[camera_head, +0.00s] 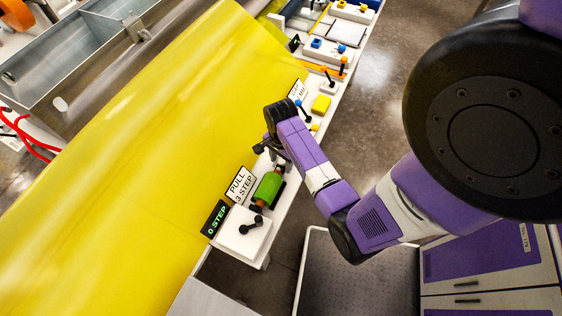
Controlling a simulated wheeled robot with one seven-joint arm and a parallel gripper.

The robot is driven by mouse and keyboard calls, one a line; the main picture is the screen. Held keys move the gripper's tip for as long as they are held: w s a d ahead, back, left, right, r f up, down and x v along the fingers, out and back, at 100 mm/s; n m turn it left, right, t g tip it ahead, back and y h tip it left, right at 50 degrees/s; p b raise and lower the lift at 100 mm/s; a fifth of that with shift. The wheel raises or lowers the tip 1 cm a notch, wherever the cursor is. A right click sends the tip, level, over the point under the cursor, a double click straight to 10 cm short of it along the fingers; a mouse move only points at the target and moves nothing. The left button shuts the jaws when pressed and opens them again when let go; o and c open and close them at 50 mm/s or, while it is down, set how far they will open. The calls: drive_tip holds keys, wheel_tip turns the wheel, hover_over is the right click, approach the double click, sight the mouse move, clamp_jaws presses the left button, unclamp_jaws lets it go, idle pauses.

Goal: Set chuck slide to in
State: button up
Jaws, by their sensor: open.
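My gripper (266,149) points down at a narrow white panel (253,256), just above the green roller (268,187). Its fingers are small and partly hidden by my wrist, but it looks open, with nothing seen between them. No readable label in the head view names the chuck slide, so I cannot tell which control it is. Further up the panel is an orange bar (322,68) with a dark upright handle beside it. Whether my fingers touch anything on the panel cannot be told.
A large yellow sheet (150,150) slopes along the panel's left side. Signs reading "PULL 3 STEP" (240,185) and "0 STEP" (214,219) stand at its edge. A yellow block (321,104), a blue-tipped lever (302,109) and a black knob (253,222) are on the panel. Floor (365,110) is clear at right.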

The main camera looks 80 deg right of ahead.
sight(281, 162)
wheel_tip(281, 162, up, 7)
drive_tip(key=shift+r+b, duration=0.15)
drive_tip(key=shift+b, duration=0.15)
idle(0.5)
